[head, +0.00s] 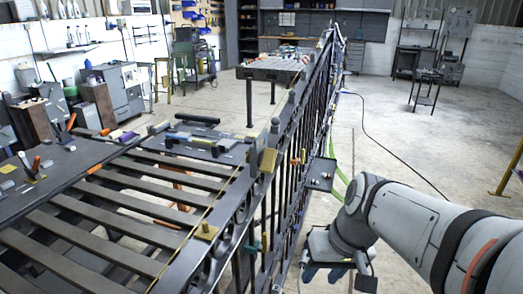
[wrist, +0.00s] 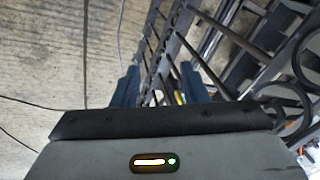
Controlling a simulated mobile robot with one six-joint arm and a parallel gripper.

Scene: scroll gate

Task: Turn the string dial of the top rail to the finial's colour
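The scroll gate (head: 283,180) runs away from me through the middle of the head view, with dark rails, bars and rings. Grey knob-like finials (head: 274,126) stand on its posts. Small coloured pieces sit on it: a yellow block (head: 268,160), a teal piece (head: 255,247) and an orange piece (head: 303,156). I cannot tell which is the string dial. My gripper (head: 325,272) is low, right of the gate, pointing down. In the wrist view its blue fingers (wrist: 160,84) are apart, with gate bars (wrist: 165,55) beyond and a small yellow piece (wrist: 180,97) by the right finger.
A slatted bench (head: 120,200) with tools lies left of the gate. A small dark tray (head: 320,174) stands out from the gate's right side. A dark cable (head: 385,140) crosses the concrete floor. The floor (head: 420,145) on the right is largely clear.

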